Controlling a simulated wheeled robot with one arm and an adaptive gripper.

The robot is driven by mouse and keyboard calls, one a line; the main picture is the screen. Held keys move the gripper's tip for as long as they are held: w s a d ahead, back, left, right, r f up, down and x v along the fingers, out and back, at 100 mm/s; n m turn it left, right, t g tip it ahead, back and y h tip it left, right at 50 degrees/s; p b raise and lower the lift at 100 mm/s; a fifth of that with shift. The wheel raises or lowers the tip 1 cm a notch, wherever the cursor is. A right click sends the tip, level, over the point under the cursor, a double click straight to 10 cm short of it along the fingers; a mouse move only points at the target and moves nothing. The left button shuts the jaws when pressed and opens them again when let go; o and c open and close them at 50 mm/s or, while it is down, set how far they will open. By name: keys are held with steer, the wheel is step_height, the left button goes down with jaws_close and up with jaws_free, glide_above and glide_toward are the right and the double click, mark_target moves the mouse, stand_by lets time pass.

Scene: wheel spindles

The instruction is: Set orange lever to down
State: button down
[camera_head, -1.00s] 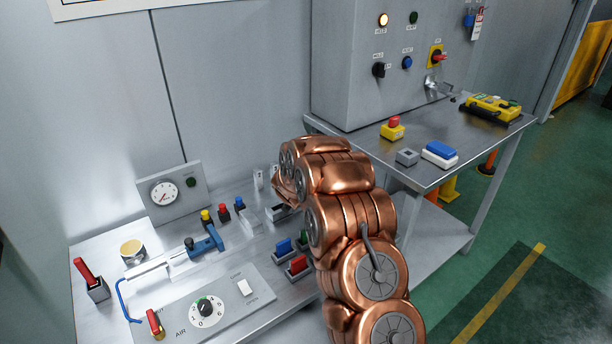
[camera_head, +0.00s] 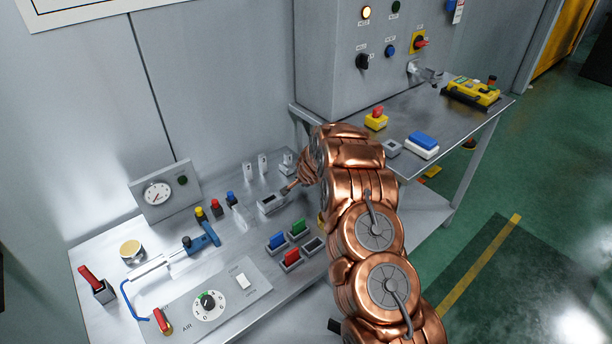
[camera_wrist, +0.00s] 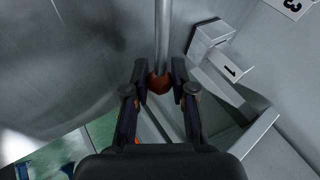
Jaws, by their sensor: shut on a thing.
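In the head view my copper arm covers most of this area, and I cannot make out the lever or fingertips clearly there.
A white block marked 1 (camera_wrist: 212,36) stands right of the gripper. In the head view, a grey slotted box (camera_head: 270,204) and several blue, green and red switches (camera_head: 291,258) lie left of my arm. A second table (camera_head: 432,185) stands to the right.

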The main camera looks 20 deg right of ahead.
steer(key=shift+f, duration=0.1)
stand_by(0.3)
steer(key=c, duration=0.9)
jaws_free()
steer(key=shift+c, duration=0.2)
steer(key=shift+s, duration=0.1)
steer(key=v, duration=1.2)
